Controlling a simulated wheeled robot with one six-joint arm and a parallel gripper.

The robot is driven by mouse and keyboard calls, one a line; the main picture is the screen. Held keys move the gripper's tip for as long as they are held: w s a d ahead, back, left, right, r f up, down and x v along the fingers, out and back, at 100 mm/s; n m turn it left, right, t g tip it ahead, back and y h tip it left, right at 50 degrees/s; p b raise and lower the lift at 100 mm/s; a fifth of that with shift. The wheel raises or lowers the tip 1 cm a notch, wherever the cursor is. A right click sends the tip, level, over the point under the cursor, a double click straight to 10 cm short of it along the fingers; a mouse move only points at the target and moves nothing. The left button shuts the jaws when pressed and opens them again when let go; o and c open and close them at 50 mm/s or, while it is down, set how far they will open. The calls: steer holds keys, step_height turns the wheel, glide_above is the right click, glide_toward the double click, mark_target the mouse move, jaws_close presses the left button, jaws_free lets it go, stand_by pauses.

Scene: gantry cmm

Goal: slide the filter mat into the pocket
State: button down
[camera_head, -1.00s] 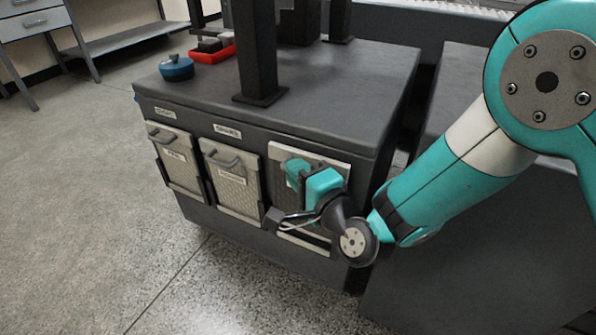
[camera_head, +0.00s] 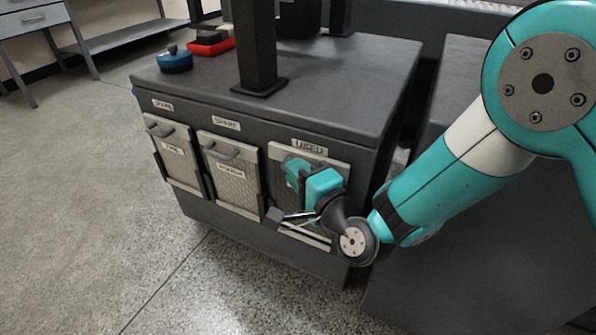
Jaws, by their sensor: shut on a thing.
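The filter mat (camera_head: 333,171) is a light-framed panel with a grey mesh, upright at the right bay of the dark cabinet front. Its top edge sits just below the "USED" label (camera_head: 308,147). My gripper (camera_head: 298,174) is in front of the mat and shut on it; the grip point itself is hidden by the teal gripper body. The pocket is the right bay, and a light strip (camera_head: 306,236) shows at its lower end. My gripper and wrist cover much of the mat's middle and lower part, so I cannot tell how deep it sits.
Two similar framed mats with handles, the left one (camera_head: 172,165) and the middle one (camera_head: 238,185), stand in the other bays. The cabinet top (camera_head: 340,85) carries a dark post (camera_head: 255,45), a blue round container (camera_head: 174,61) and a red tray (camera_head: 205,49). Floor in front is clear.

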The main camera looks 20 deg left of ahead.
steer(key=shift+f, duration=0.15)
steer(key=shift+f+b, duration=1.15)
steer(key=shift+b, duration=0.1)
steer(key=c, duration=1.1)
jaws_free()
